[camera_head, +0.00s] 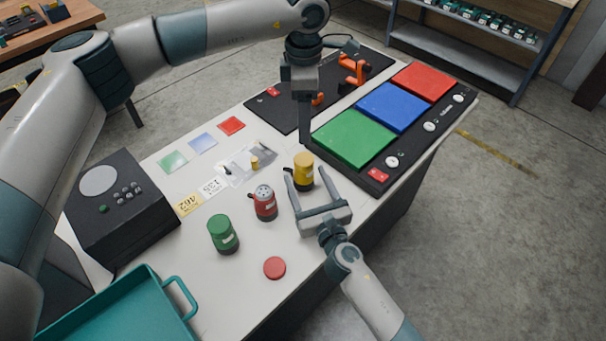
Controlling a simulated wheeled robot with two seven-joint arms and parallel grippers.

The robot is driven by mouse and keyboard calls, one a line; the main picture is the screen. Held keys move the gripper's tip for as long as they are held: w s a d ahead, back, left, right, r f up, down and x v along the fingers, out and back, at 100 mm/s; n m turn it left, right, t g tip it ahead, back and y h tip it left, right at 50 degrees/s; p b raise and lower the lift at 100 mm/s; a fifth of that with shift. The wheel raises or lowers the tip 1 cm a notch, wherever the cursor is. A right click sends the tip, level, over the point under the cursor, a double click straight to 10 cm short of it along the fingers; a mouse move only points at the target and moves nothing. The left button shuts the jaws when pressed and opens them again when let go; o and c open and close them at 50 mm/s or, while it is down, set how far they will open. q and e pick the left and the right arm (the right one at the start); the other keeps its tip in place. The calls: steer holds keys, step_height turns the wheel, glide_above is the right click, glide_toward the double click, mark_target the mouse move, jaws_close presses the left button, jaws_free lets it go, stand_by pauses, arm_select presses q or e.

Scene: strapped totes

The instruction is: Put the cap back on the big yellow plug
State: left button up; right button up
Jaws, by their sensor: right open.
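The big yellow plug (303,163) stands upright on the white table, yellow above and dark at the base. Its top looks plain and covered; I cannot tell whether a cap is fully seated. My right gripper (306,175) is open, its two fingers reaching toward the plug, one on each side as seen from here; contact is not clear. My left gripper (305,138) points down behind the plug, above the table; its finger opening is hidden. A small yellow piece (254,162) stands on a clear sheet to the left.
A red plug (264,203) shows its pin face, and a red cap (274,267) lies in front. A green plug (223,234), dark box (118,207) and teal tray (165,270) stand left. Colored panels (354,138) lie right. The front table is clear around the cap.

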steer(key=b+v, duration=0.3)
steer(key=v, duration=1.3)
steer(key=shift+f, duration=0.15)
arm_select(q)
steer(key=shift+f, duration=1.7)
arm_select(e)
steer(key=shift+s+d, duration=0.25)
steer(key=shift+s, duration=0.35)
arm_select(q)
steer(key=shift+s+f, duration=0.1)
arm_select(e)
steer(key=shift+s, duration=0.1)
